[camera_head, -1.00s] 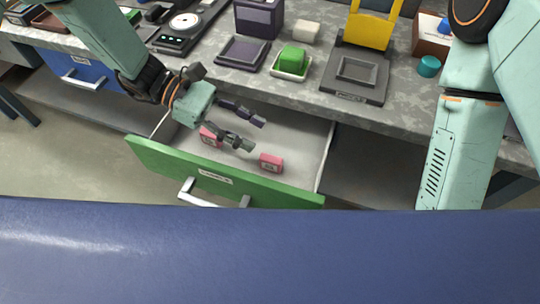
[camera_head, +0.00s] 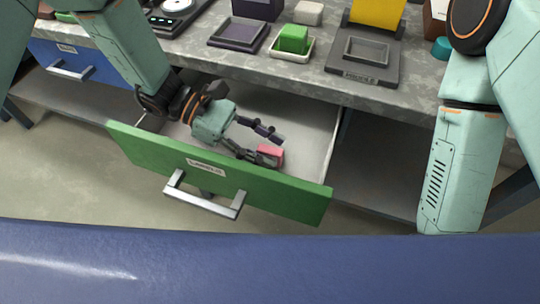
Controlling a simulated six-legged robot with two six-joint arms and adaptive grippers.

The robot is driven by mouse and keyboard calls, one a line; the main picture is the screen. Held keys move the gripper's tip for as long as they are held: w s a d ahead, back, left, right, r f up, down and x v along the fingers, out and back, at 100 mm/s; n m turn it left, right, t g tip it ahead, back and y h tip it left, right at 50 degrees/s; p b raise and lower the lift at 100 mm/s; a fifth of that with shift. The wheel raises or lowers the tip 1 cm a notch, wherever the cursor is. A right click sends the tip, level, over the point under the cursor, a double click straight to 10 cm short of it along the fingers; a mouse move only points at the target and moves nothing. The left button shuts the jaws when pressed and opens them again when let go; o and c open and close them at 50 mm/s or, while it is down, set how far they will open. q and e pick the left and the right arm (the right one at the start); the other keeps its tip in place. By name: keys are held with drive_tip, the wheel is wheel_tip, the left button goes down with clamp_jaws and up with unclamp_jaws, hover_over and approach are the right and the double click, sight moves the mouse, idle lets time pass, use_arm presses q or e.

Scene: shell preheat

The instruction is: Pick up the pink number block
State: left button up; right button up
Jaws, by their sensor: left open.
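A pink number block (camera_head: 269,151) lies in the open green-fronted drawer (camera_head: 215,172), towards its front. My left gripper (camera_head: 272,145) reaches down into the drawer with its two dark fingers apart. The lower finger overlaps the block in the picture and the upper finger is just behind it. I cannot tell whether either finger touches the block. The block's number is too small to read. A second pink block seen earlier does not show now; my left gripper covers that part of the drawer. My right gripper is out of view; only its arm shows at the right.
The drawer's green front, with its metal handle (camera_head: 203,201), stands close to the gripper. On the grey worktop are a green block (camera_head: 293,39) on a pale tray, a dark tray (camera_head: 238,34) and a grey fixture (camera_head: 367,62). A blue drawer (camera_head: 85,68) is at the left.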

sight(269, 149)
use_arm(q)
drive_tip(key=b+x, duration=0.1)
drive_tip(key=x, duration=0.2)
drive_tip(key=shift+s+d, duration=0.15)
drive_tip(key=shift+d, duration=0.1)
drive_tip(key=shift+a, duration=0.1)
drive_tip(key=shift+c, duration=0.5)
clamp_jaws()
